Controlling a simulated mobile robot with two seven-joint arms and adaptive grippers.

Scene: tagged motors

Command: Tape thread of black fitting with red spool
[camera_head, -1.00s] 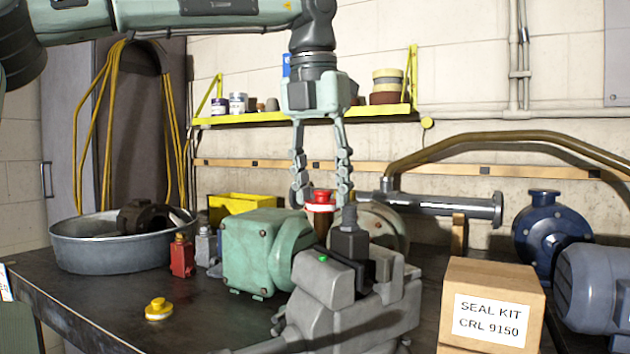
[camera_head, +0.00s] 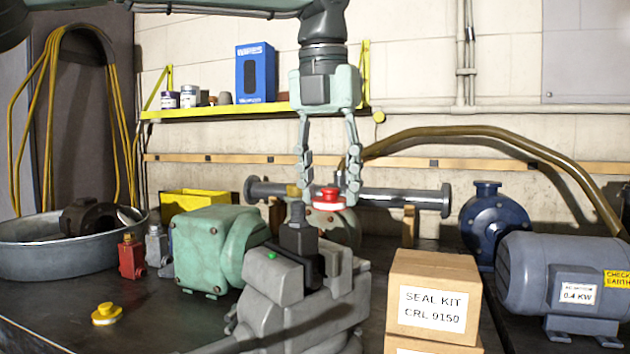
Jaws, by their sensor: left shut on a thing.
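The red spool (camera_head: 328,195), with a white band of tape around its lower part, is between the fingertips of my left gripper (camera_head: 328,188). That gripper points down and is shut on the spool. The black fitting (camera_head: 298,238) stands upright in the dark jaws of a grey vise (camera_head: 300,305) in the front middle. The spool is above and to the right of the fitting's top in the picture, apart from it. My right gripper does not show.
A green motor (camera_head: 205,245) stands left of the vise. Seal kit boxes (camera_head: 435,300) and a grey motor (camera_head: 560,275) stand at right. A metal basin (camera_head: 40,262) is far left.

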